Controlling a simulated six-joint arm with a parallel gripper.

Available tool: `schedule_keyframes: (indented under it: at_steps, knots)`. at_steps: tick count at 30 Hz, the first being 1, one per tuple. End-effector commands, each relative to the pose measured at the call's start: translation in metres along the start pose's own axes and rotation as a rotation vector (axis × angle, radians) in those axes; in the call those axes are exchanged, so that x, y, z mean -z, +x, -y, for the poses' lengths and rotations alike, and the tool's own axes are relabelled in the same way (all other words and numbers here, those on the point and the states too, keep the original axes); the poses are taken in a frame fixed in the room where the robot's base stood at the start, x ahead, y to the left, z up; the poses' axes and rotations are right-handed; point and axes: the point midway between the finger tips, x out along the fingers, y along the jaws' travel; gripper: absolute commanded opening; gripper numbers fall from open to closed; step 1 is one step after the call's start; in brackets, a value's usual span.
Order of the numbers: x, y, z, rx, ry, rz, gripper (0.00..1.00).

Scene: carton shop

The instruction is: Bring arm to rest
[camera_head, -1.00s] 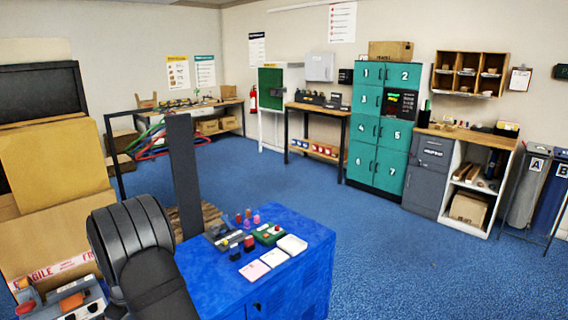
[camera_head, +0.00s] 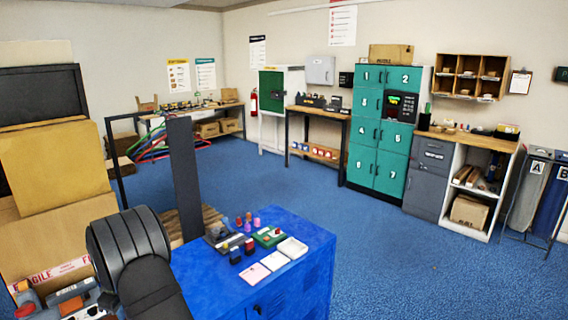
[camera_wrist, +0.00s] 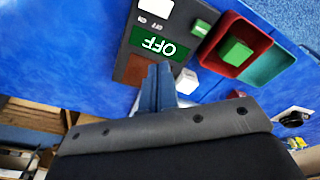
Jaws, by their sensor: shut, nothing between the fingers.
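My gripper (camera_wrist: 158,88) shows in the wrist view with its two blue-grey fingers together and nothing between them. Its tips overlap the dark panel with a green OFF sign (camera_wrist: 158,42); I cannot tell whether they touch it. A red tray (camera_wrist: 228,70) with a green block in it and a white block (camera_wrist: 186,82) lie beside the panel. In the head view my dark arm covers the lower left, and my gripper does not clearly show.
The blue bench (camera_head: 318,250) carries stamps, a green tray (camera_head: 270,237) and pale cards (camera_head: 254,273). Cartons (camera_head: 55,165) stand at the left. Teal lockers (camera_head: 378,155) and a grey cabinet (camera_head: 427,180) line the back wall. Blue floor between is clear.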

Motion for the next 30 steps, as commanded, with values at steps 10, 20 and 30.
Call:
schedule_keyframes:
  at_steps: [10, 20, 30]
  knots:
    - [0.028, 0.019, -0.02, 0.011, -0.162, 0.035, 0.0]
    - [0.038, 0.025, -0.026, 0.015, -0.226, 0.049, 0.0]
    - [0.037, 0.025, -0.026, 0.015, -0.225, 0.049, 0.0]
